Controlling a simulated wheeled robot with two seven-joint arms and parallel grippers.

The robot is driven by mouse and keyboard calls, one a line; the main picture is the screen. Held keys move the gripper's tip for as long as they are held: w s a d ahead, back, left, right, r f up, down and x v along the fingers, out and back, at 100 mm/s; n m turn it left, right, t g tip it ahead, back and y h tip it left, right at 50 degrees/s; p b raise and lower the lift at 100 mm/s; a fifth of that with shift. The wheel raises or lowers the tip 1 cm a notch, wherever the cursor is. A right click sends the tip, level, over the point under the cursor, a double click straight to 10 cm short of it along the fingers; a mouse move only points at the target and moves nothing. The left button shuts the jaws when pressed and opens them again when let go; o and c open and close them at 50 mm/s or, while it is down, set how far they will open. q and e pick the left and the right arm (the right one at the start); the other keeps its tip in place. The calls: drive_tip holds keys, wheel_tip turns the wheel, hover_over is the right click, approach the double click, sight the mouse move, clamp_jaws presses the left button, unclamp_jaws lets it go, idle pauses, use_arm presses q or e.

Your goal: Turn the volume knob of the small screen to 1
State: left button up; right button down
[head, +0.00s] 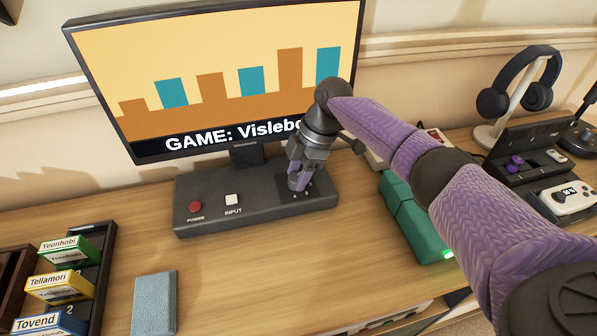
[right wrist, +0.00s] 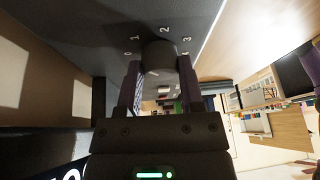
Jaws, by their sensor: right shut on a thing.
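The screen (head: 215,75) shows a bar picture and the words "GAME: Vislebo", the rest hidden by my right arm. Its dark control base (head: 255,215) carries a red power button (head: 195,206) and a white input button (head: 232,200). My right gripper (head: 298,183) is over the right end of this base and mostly hides the knob in the head view. In the right wrist view the dark round knob (right wrist: 159,56) is between the two fingers, and my right gripper (right wrist: 160,75) is shut on it. Numbers 0, 1, 2 and 3 are printed around it; I cannot make out a pointer mark.
A green case (head: 412,222) lies right of the base. Headphones on a stand (head: 520,85) and a white controller (head: 568,197) are farther right. Labelled boxes (head: 60,288) and a grey-blue block (head: 154,302) are at front left. The table's front middle is clear.

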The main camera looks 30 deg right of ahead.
drive_tip(key=shift+c, duration=2.1)
unclamp_jaws()
drive_tip(key=shift+o, duration=0.9)
use_arm(q)
drive_tip(key=shift+w+a, duration=0.1)
drive_tip(key=shift+a, duration=0.05)
drive_tip(key=r+p, duration=0.3)
drive_tip(key=shift+w+t, duration=0.25)
drive_tip(key=shift+t, duration=0.05)
use_arm(e)
drive_tip(key=v, duration=1)
use_arm(q)
drive_tip(key=shift+w+r, duration=0.15)
use_arm(e)
drive_tip(key=shift+r, duration=0.1)
